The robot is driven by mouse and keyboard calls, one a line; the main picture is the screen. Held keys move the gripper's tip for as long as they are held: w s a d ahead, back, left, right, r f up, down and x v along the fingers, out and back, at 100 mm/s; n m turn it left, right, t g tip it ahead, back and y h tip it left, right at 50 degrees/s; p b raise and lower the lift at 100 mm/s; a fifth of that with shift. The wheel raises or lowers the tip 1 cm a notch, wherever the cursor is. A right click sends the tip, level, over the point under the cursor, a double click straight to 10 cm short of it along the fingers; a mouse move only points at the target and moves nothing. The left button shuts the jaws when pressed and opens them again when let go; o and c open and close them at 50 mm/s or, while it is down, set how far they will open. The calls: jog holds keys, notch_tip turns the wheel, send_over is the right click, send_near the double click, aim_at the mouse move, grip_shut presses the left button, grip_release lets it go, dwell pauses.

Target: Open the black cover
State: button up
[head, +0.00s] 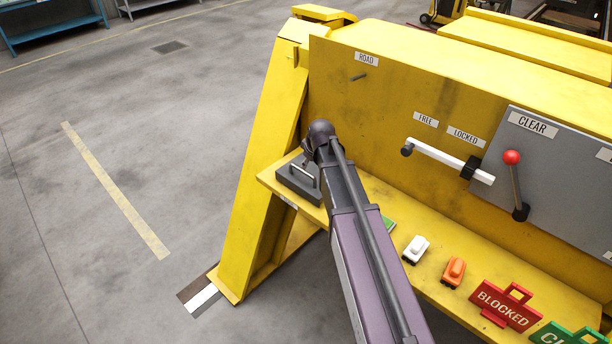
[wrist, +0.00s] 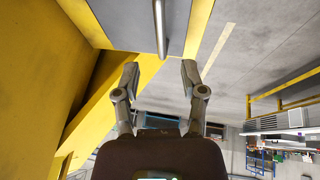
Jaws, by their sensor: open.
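The black cover (head: 290,190) appears as a dark, low box at the left end of the yellow ledge. It lies flat, and my arm hides part of it. A pale bar handle (head: 305,176) shows on top of it. In the wrist view, a grey surface (wrist: 128,18), apparently the cover's top, carries the bar handle (wrist: 160,25), which runs up the picture. My gripper (wrist: 160,70) is open and empty. Its two fingers stand apart, with the bar's near end just ahead of the gap between them. I cannot tell any touching.
White (head: 416,249) and orange (head: 453,272) model railcars and a red BLOCKED tag (head: 505,305) are along the ledge (head: 400,215). The floor at left is clear.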

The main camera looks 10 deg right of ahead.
aim_at(305, 172)
jog(key=shift+b+x, duration=3.2)
jog(key=shift+x, duration=0.65)
jog(key=shift+c, duration=0.2)
grip_shut()
